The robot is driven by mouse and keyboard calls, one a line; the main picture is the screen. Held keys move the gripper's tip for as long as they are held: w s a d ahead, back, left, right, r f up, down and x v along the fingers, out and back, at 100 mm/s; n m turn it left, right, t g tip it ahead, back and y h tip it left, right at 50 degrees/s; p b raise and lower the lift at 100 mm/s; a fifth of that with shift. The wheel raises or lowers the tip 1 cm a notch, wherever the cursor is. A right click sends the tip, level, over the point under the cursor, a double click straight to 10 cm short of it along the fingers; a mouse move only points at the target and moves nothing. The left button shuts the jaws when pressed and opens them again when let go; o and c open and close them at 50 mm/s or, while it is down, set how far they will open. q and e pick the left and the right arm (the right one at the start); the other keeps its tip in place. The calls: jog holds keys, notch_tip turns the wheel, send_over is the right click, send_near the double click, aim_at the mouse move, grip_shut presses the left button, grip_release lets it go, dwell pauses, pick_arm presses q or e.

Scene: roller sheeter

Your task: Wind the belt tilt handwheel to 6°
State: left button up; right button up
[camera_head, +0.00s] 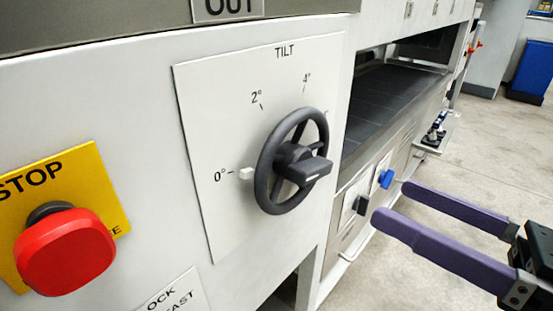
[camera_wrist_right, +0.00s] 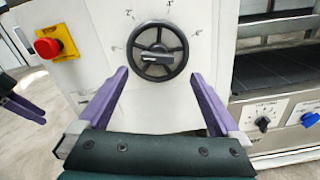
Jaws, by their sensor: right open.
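The belt tilt handwheel (camera_head: 266,170) is a black spoked wheel with a bar-shaped hub on a white TILT panel (camera_head: 218,110). The 2° and 4° labels show above; the label right of 4° is mostly hidden by the wheel. My right gripper (camera_head: 390,204) is open and empty, apart from the wheel, to its right in the head view. In the right wrist view the wheel (camera_wrist_right: 157,51) lies ahead, between and beyond the fingertips. My left gripper (camera_wrist_right: 22,106) shows at the left edge there, its opening unclear.
A red stop button (camera_head: 65,250) on a yellow plate protrudes left of the panel. A black knob (camera_wrist_right: 263,123) and a blue knob (camera_wrist_right: 309,119) sit low to the right. The dark conveyor belt (camera_head: 390,105) runs back at right, with open floor beside it.

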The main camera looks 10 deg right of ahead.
aim_at(321, 171)
jog(key=x, duration=1)
jog(key=shift+s+a+f, duration=0.1)
jog(key=shift+s+a, duration=0.05)
jog(key=shift+a, duration=0.05)
jog(key=c, duration=1.2)
jog(key=shift+c, duration=0.2)
